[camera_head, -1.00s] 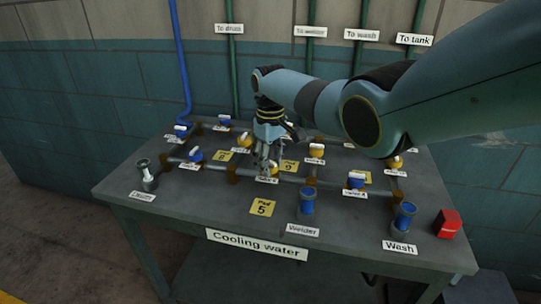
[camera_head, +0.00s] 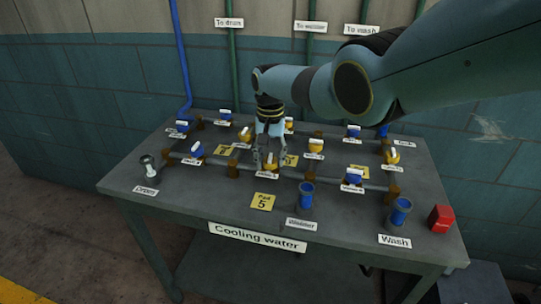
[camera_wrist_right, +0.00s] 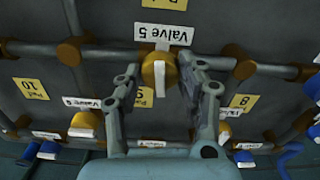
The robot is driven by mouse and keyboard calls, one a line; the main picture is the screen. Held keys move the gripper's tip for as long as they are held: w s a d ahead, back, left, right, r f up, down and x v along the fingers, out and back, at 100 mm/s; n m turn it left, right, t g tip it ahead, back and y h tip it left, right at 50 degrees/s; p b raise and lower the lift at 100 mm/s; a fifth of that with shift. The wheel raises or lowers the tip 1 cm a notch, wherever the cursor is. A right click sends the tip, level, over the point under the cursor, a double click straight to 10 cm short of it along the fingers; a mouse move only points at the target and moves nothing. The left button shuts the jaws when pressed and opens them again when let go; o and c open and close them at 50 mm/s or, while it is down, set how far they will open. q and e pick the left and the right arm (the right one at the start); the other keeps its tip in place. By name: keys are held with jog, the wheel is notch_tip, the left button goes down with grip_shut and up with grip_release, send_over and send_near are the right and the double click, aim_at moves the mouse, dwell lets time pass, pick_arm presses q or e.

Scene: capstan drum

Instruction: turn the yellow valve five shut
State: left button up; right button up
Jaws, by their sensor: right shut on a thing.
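Yellow valve five (camera_head: 270,168) sits on the front pipe run of the table, behind the yellow "Pad 5" plate (camera_head: 262,201). In the wrist view it is a round yellow body (camera_wrist_right: 150,74) with a white lever (camera_wrist_right: 159,74), beside the "Valve 5" label (camera_wrist_right: 163,34). The lever looks crosswise to the pipe there. My right gripper (camera_head: 268,160) reaches down onto the valve from above. My left gripper is not in view.
Other blue valves (camera_head: 352,179) and yellow valves (camera_head: 316,146) stand close around on the pipes. Blue cups marked Welder (camera_head: 306,195) and Wash (camera_head: 400,211), a drum fitting (camera_head: 150,170) and a red box (camera_head: 440,219) stand along the front. The front left tabletop is clear.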

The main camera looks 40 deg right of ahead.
aim_at(270, 157)
jog(key=shift+m, duration=0.6)
jog(key=o, duration=1.2)
jog(key=shift+r, duration=0.1)
notch_tip(270, 157, up, 12)
